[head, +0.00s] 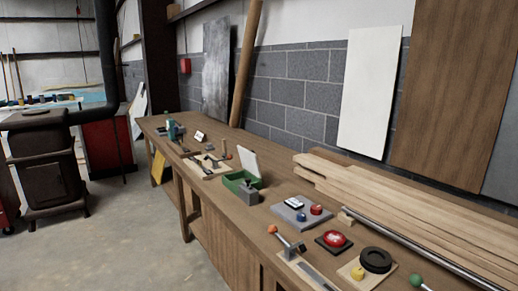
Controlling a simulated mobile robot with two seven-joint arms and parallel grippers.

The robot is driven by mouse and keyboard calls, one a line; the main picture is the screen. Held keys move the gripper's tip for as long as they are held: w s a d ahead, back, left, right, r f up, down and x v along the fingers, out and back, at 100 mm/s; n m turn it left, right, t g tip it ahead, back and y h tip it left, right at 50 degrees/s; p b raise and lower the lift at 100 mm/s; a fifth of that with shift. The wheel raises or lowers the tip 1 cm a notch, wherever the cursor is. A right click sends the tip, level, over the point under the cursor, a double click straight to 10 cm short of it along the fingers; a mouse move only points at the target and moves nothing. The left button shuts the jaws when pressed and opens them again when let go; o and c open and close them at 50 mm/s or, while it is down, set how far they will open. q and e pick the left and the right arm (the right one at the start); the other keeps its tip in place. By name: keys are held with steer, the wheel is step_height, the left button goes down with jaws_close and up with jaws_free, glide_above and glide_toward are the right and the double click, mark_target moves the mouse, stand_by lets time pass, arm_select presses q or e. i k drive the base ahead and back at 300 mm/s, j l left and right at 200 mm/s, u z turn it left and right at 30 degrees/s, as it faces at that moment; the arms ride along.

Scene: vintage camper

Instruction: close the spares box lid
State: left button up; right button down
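A small green box (236,181), which I take to be the spares box, sits on the wooden workbench in the middle of the view. Its pale lid (248,160) stands up, tilted, at the back right side, so the box is open. A grey block-like object (248,194) stands at the box's front right and hides part of its wall. What lies inside the box is too small to tell. Neither of my grippers shows in the head view.
The long workbench (279,208) also bears a grey panel with blue and red knobs (302,211), a red button (334,239), a black ring (376,260) and an orange-knobbed lever (285,238). Stacked planks (400,200) lie along the wall. Concrete floor (130,240) is open at left.

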mark_target(249, 162)
steer(key=i+j, duration=0.25)
steer(key=i, duration=0.2)
steer(key=i+j, duration=0.2)
steer(key=i, duration=0.3)
